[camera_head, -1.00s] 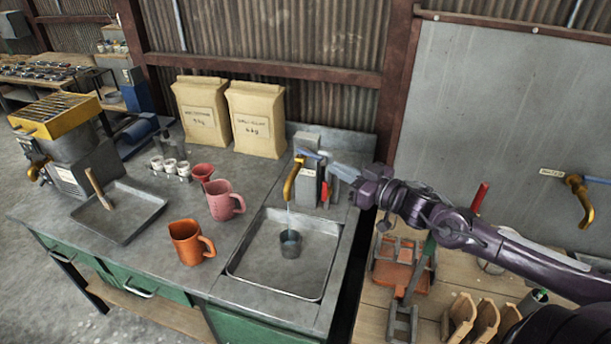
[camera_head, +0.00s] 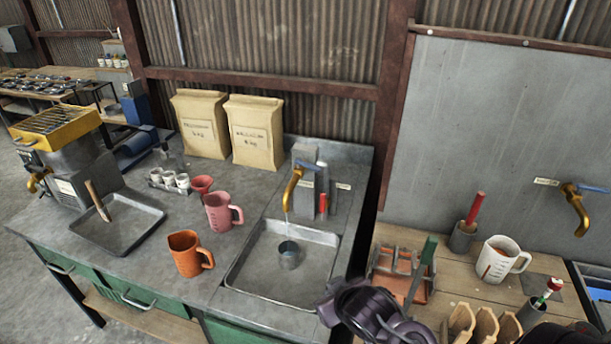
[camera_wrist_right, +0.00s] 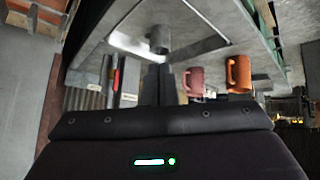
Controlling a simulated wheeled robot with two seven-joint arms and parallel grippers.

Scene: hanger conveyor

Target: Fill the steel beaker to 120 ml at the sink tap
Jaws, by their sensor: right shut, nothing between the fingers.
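The steel beaker (camera_head: 289,256) stands upright in the sink basin (camera_head: 240,281), below the brass sink tap (camera_head: 292,187). A thin, pale streak of water shows under the spout; the level in the beaker is too small to read. The tap has a blue lever (camera_head: 307,165) at its top. My right arm is low in front of the sink's right side, its fingers not clear in the head view. In the right wrist view my right gripper (camera_wrist_right: 157,72) is shut and empty, with the beaker (camera_wrist_right: 157,44) beyond its tips. My left gripper is out of view.
An orange jug (camera_head: 186,254) and a pink jug (camera_head: 219,212) stand left of the sink. A steel tray (camera_head: 117,230) and two paper sacks (camera_head: 255,130) are on the counter. A second tap (camera_head: 575,210) hangs at the right above a white jug (camera_head: 499,262).

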